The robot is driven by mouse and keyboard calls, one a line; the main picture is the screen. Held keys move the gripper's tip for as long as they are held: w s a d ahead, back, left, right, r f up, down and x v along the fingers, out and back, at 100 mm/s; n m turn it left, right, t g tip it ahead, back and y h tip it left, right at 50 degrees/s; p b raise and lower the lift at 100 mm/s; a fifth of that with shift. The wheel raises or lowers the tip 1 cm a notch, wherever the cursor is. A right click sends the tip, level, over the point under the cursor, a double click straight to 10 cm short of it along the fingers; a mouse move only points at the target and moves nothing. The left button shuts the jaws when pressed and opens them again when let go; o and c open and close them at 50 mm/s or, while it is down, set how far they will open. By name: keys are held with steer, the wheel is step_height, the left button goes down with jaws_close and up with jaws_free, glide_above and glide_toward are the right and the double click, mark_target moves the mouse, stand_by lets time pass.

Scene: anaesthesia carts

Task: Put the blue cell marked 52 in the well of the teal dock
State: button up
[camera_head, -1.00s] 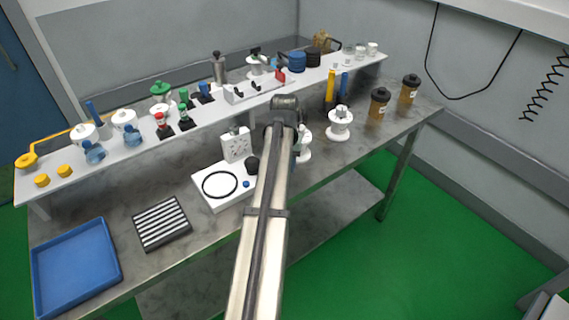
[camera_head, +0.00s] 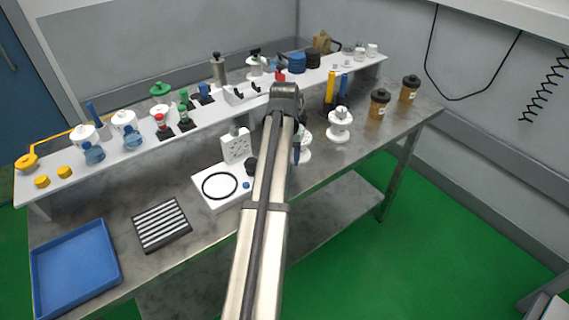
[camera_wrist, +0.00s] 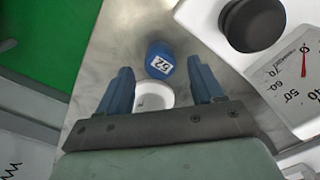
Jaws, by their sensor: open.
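The blue cell marked 52 (camera_wrist: 160,58) shows in the wrist view, its white label facing the camera. It lies between and just ahead of the fingertips, next to a white round piece (camera_wrist: 153,96); I cannot tell whether they touch. My gripper (camera_wrist: 160,66) is open, its two blue fingers on either side of the cell with gaps. In the head view my arm hides most of this area; only a dark blue sliver, perhaps a finger, shows beside it. I cannot make out the teal dock for certain in either view.
A white panel with a black ring (camera_head: 220,186) and a dial box (camera_head: 236,146) stand left of my arm. A white spool (camera_head: 339,126) and amber jars (camera_head: 379,103) stand right. A loaded shelf (camera_head: 130,150) runs behind. A striped block (camera_head: 161,225) and blue tray (camera_head: 75,262) lie front left.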

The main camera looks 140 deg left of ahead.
step_height(320, 180, up, 8)
steer(key=shift+r, duration=0.2)
steer(key=shift+w, duration=0.1)
